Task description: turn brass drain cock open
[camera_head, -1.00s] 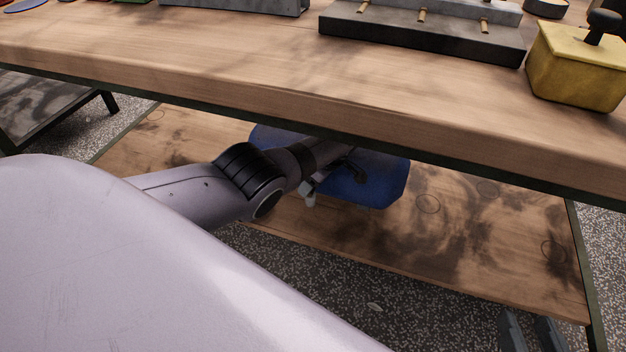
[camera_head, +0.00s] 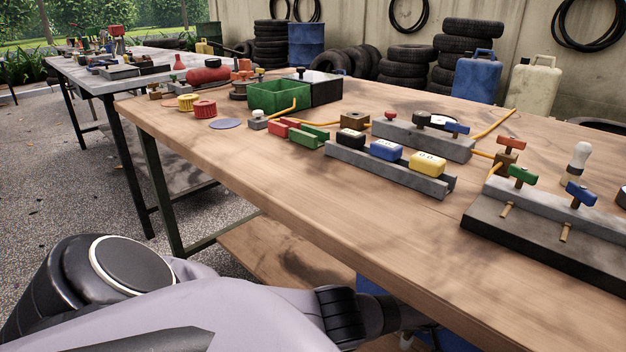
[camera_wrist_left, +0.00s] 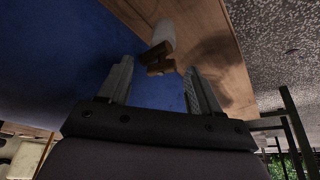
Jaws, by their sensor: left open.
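In the left wrist view a small brass drain cock (camera_wrist_left: 157,54) shows just beyond my left fingertips, with a pale, whitish cylinder (camera_wrist_left: 164,34) directly behind it. The large blue surface of the compressor tank (camera_wrist_left: 55,60) fills the left of that view. My left gripper (camera_wrist_left: 159,64) is open, and the cock appears between its two fingers in the picture; I see no contact. In the head view my left arm reaches under the bench top. The bench edge largely hides the blue tank (camera_head: 369,286) and hides the cock.
The wooden bench top (camera_head: 260,180) overhangs my left arm. On it are a green bin (camera_head: 278,96), a grey rail with coloured blocks (camera_head: 400,177) and a dark fixture with valves (camera_head: 545,235). A lower wooden shelf (camera_head: 265,255) lies beneath.

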